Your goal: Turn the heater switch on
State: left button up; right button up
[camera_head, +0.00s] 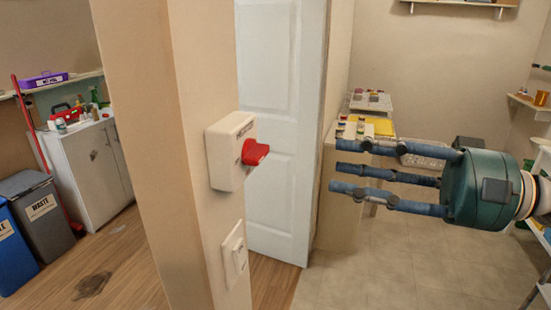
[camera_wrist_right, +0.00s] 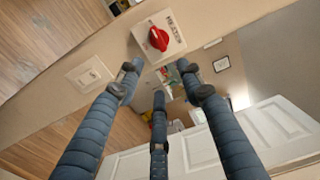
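The heater switch is a white box (camera_head: 226,152) with a red knob (camera_head: 255,152), mounted on the end of the beige wall in the head view. In the right wrist view the red knob (camera_wrist_right: 158,39) sits on its white box (camera_wrist_right: 172,27), just beyond my fingertips. My right gripper (camera_head: 342,171) comes in from the right with its blue fingers spread, pointing left at the knob. A clear gap lies between fingertips and knob. The right gripper (camera_wrist_right: 157,80) is open and empty in the wrist view. My left gripper is not in view.
A white wall plate (camera_head: 234,254) sits below the heater switch. A white door (camera_head: 283,110) stands behind the wall end. A cabinet (camera_head: 340,200) with small items is behind my fingers. Waste bins (camera_head: 42,212) stand at far left.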

aim_at(265, 157)
jog(key=shift+g, duration=0.3)
jog(key=p+x, duration=0.2)
jog(key=x, duration=0.1)
jog(key=s+p+x, duration=0.1)
jog(key=x, duration=0.2)
jog(key=p+x, duration=0.2)
jog(key=x, duration=0.2)
jog(key=shift+s+a+r+p, duration=0.15)
jog(key=shift+a+r+p, duration=0.15)
jog(key=shift+r+p, duration=0.1)
jog(key=shift+a+f, duration=0.2)
jog(key=shift+a, duration=0.15)
grip_shut()
